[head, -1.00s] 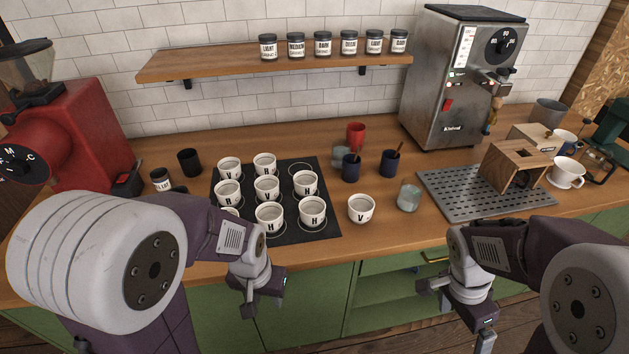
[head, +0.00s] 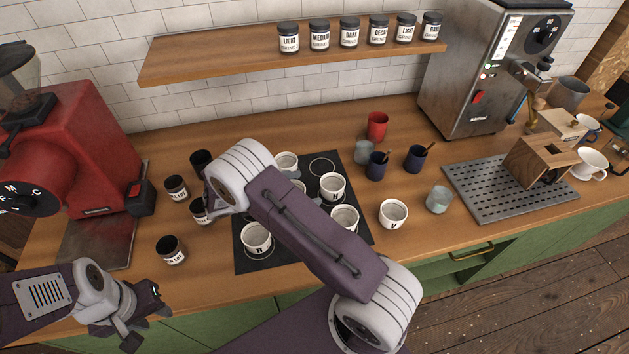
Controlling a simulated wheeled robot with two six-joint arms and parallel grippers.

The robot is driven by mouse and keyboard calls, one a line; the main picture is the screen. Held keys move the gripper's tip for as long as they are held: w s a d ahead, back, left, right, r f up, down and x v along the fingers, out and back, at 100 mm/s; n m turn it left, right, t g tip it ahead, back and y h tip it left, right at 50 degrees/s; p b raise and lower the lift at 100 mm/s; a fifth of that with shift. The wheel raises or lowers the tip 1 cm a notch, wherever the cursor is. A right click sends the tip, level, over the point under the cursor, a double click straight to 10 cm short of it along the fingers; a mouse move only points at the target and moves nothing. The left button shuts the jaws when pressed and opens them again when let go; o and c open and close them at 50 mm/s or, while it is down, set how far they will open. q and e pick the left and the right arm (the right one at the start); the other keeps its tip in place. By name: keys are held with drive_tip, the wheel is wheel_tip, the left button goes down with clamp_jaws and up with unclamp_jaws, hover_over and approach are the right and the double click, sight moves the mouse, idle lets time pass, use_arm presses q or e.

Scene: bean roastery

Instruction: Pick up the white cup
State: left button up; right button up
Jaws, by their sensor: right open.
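Several white lettered cups stand on the dark mat (head: 359,238), among them a front-left cup (head: 257,239) and an "H" cup (head: 332,188). A white "V" cup (head: 393,214) stands on the wood right of the mat. A plain white cup (head: 591,164) is at the far right. My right arm crosses over the mat and hides some cups. My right gripper (head: 213,196) is mostly hidden behind its white wrist, left of the mat near small dark jars. My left gripper (head: 143,316) is open and empty at the counter's front edge, lower left.
Dark jars (head: 171,250) stand left of the mat beside the red grinder (head: 95,140). Navy cups (head: 415,158), a red cup (head: 377,126) and a glass (head: 439,199) stand behind and right. The steel machine (head: 470,80) and drip tray (head: 480,190) fill the right.

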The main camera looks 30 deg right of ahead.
sight(327, 184)
drive_tip(key=p+x, duration=0.1)
drive_tip(key=x, duration=0.3)
drive_tip(key=shift+d+r+p, duration=0.1)
drive_tip(key=shift+d+p, duration=0.05)
drive_tip(key=shift+p, duration=0.2)
drive_tip(key=p+x, duration=0.2)
drive_tip(key=x, duration=0.2)
drive_tip(key=shift+s, duration=0.2)
drive_tip(key=shift+w+d+f, duration=0.1)
drive_tip(key=shift+d+f, duration=0.25)
drive_tip(key=shift+d, duration=0.05)
drive_tip(key=c, duration=1.7)
drive_tip(key=shift+r, duration=0.15)
